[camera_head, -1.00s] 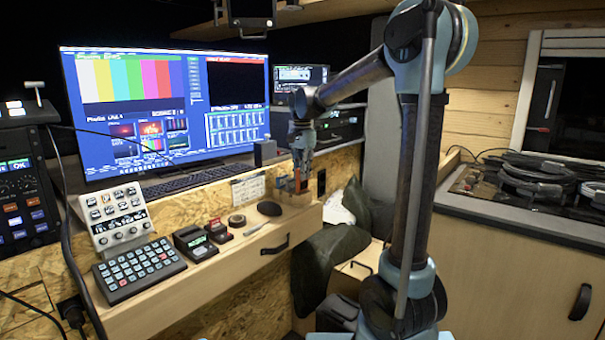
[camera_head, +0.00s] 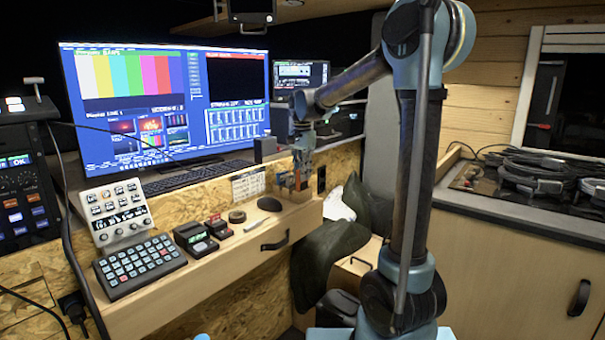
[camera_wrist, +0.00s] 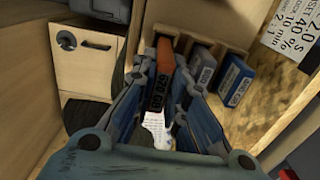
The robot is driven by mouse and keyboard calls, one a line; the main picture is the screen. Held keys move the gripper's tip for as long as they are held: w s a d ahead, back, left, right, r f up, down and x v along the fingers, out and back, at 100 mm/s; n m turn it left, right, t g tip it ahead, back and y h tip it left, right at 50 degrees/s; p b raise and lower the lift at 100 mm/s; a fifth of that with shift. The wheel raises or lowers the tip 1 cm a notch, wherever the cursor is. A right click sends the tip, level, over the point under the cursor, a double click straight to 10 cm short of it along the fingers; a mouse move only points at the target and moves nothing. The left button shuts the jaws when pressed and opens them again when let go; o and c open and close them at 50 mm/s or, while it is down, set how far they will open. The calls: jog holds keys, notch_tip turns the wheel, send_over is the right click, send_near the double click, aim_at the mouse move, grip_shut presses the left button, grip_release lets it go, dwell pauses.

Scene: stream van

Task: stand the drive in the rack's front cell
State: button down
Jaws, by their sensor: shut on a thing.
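The orange drive (camera_wrist: 161,75) is between my gripper's fingers (camera_wrist: 165,85) in the wrist view, its labelled edge facing the camera. My gripper (camera_head: 300,178) is shut on it, low over the wooden rack (camera_head: 296,196) at the desk's right end. In the wrist view the rack's pale wood (camera_wrist: 205,24) lies behind the drive. The orange drive is in line with a grey-blue drive (camera_wrist: 203,62) and a blue drive (camera_wrist: 237,80), at the left end of the row. Its lower end is hidden by my fingers, so I cannot tell whether it touches the cell floor.
A mouse (camera_head: 270,204), tape roll (camera_head: 237,216) and small devices (camera_head: 194,238) lie left of the rack. The monitor (camera_head: 165,105) stands behind. A printed sheet (camera_wrist: 292,32) is on the board beside the rack. Dark bags (camera_head: 330,255) lie below the desk end.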

jog(key=shift+f, duration=1.65)
jog(key=c, duration=1.5)
grip_release()
jog(key=shift+c, duration=0.2)
